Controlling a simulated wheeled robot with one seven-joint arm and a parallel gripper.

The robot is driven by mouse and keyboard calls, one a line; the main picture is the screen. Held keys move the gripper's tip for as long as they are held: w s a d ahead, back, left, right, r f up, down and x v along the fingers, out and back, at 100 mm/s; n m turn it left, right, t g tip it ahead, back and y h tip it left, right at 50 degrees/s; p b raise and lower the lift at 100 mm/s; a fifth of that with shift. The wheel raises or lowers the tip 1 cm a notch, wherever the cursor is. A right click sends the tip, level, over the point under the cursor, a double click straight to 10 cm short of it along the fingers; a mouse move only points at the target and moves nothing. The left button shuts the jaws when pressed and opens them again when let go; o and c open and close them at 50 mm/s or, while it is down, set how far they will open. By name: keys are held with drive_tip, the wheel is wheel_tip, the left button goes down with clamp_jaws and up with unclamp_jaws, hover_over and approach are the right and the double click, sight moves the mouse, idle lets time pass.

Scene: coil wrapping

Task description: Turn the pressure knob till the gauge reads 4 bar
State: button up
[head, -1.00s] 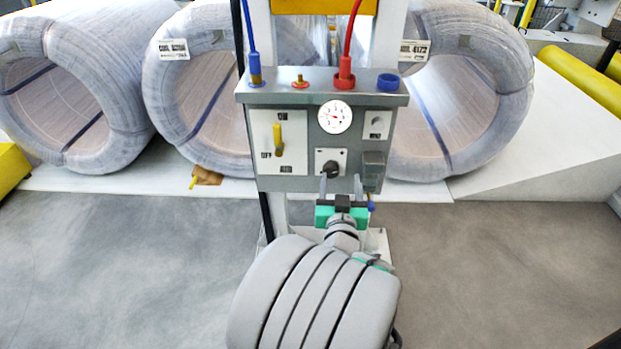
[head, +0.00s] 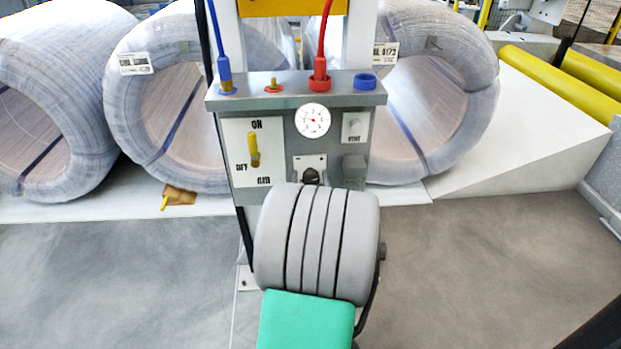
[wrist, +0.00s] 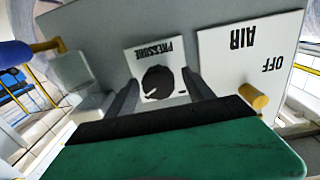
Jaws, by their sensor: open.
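The black pressure knob (head: 311,176) sits on a white plate low on the grey control panel, below the round white gauge (head: 313,121). The gauge has a small red needle, but its figures are too small to read. In the wrist view the knob (wrist: 158,82) shows upside down under the word PRESSURE. My gripper (wrist: 159,79) is open, with one dark finger on each side of the knob. I cannot tell whether either finger touches it.
A yellow lever (head: 254,150) on the ON/OFF air plate stands left of the knob. Blue (head: 216,40) and red (head: 324,35) hoses run up from the panel top. Wrapped coils (head: 165,100) stand behind.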

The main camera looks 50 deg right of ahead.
drive_tip(key=shift+c, duration=0.4)
clamp_jaws()
drive_tip(key=shift+m, duration=0.3)
drive_tip(key=m+p, duration=0.1)
drive_tip(key=m, duration=0.4)
drive_tip(key=shift+s+d, duration=0.1)
drive_tip(key=m+p, duration=0.1)
drive_tip(key=m, duration=0.4)
drive_tip(key=shift+m, duration=0.3)
drive_tip(key=m+p, duration=0.1)
drive_tip(key=m, duration=0.5)
drive_tip(key=shift+s+d+y+p, duration=0.1)
drive_tip(key=shift+y+p, duration=0.2)
drive_tip(key=shift+p, duration=0.1)
drive_tip(key=m+p, duration=0.1)
drive_tip(key=m, duration=0.4)
drive_tip(key=shift+f, duration=0.2)
drive_tip(key=shift+m, duration=0.3)
